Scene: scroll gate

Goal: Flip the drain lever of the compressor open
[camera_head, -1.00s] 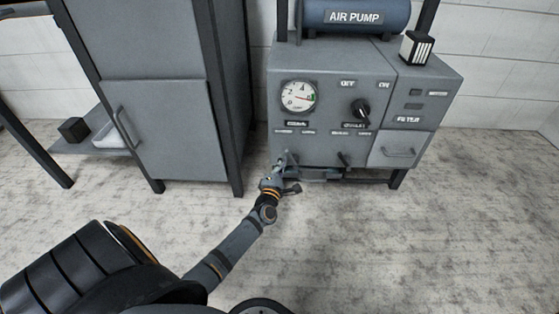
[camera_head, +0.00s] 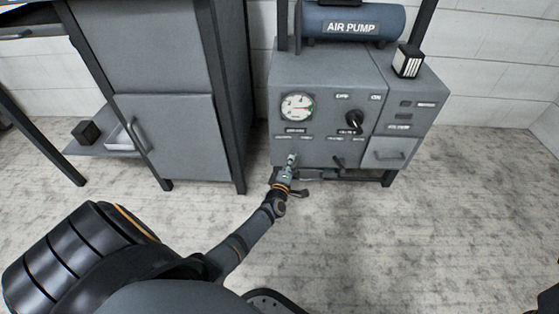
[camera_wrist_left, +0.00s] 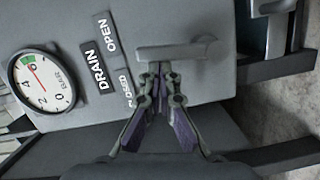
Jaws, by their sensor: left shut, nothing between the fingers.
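The compressor (camera_head: 325,68) is a grey cabinet with a round gauge, a black knob and a blue "AIR PUMP" tank on top. In the left wrist view the drain lever (camera_wrist_left: 175,51) is a grey bar beside the labels "DRAIN", "OPEN" and "CLOSED". My left gripper (camera_head: 291,160) is at the lower left of the cabinet front, covering most of the lever in the head view. In the left wrist view the same gripper (camera_wrist_left: 160,72) is shut and empty, its tips right beside the bar; I cannot tell whether they touch. My right gripper is not in view.
A second lever (camera_head: 340,162) sits to the right on the cabinet front, with a handled drawer (camera_head: 390,153) beyond it. A tall grey locker (camera_head: 170,135) stands to the left. The floor (camera_head: 400,240) in front is clear.

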